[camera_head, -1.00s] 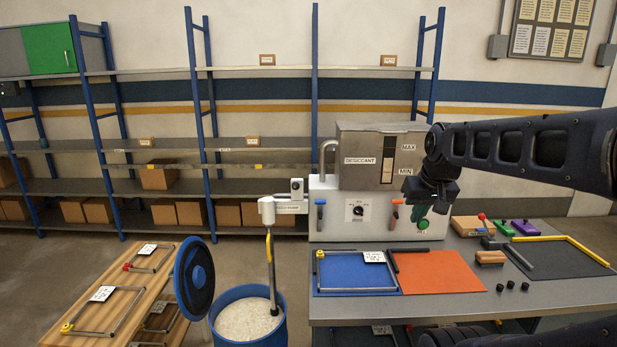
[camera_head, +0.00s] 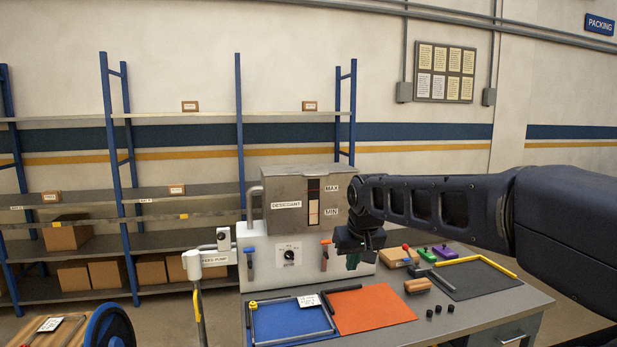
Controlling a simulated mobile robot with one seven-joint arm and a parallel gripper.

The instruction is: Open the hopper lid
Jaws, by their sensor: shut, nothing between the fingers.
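The hopper (camera_head: 288,205) is a grey metal box labelled DESICCANT, with a dark level window and MAX and MIN marks. It stands on the white dispenser machine (camera_head: 268,262) at the back of the bench. Its lid (camera_head: 300,173) lies flat across the top and looks closed. A bent metal tube or handle (camera_head: 250,200) runs along the hopper's left side. My gripper (camera_head: 353,260) hangs at the right front of the machine, below the hopper's top. It is shut and empty, and its fingertips are partly hidden by its dark body.
The bench (camera_head: 470,310) holds a blue mat (camera_head: 285,322), an orange mat (camera_head: 372,308) and a black mat (camera_head: 480,278). Small coloured-handled tools and black knobs lie at the right. A feed pump (camera_head: 208,258) stands left of the machine. Shelving is behind.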

